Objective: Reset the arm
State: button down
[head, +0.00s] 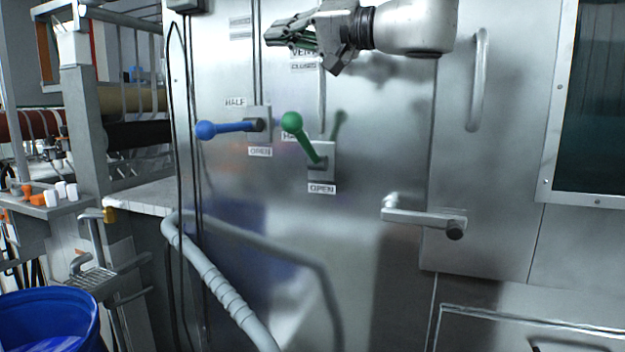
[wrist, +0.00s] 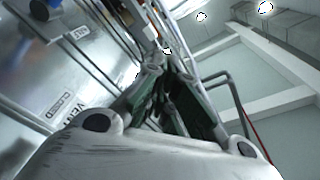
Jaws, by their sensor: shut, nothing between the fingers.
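My gripper (head: 285,38) is at the upper middle of the head view, in front of the steel cabinet and above the levers. Its fingers point left and are shut with nothing between them. In the wrist view the closed fingers (wrist: 172,105) show at the centre. The blue-knobbed lever (head: 228,127) points left, between the HALF and OPEN labels. The green-knobbed lever (head: 304,138) tilts up and to the left from its plate above an OPEN label. My gripper is apart from both levers. A VENT label is partly hidden behind my gripper.
The steel cabinet (head: 390,130) has a horizontal latch handle (head: 425,217) and a vertical handle (head: 477,80). A grey hose (head: 210,275) runs down in front. A blue bucket (head: 45,322) stands at lower left. A rack with rollers (head: 130,100) is at the left.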

jog(key=s+d+f+g+h, duration=0.1)
jog(key=s+d+f+h, duration=0.25)
jog(key=d+f, duration=0.8)
jog(key=s+d+f+h, duration=0.2)
jog(key=d+f+h, duration=0.3)
jog(key=d+f, duration=0.6)
jog(key=s+d+f+m+g+h, duration=0.1)
jog(key=s+d+f+h, duration=0.3)
jog(key=d, duration=0.5)
jog(key=s+d+f+m+g+h, duration=0.1)
jog(key=s+d+f+h, duration=0.3)
jog(key=s+d+f, duration=0.4)
notch_tip(320, 180, down, 3)
jog(key=shift+s+d+r+m+g, duration=0.1)
jog(key=shift+s+d+m+g, duration=0.3)
jog(key=shift+d, duration=0.45)
jog(key=shift+w, duration=0.1)
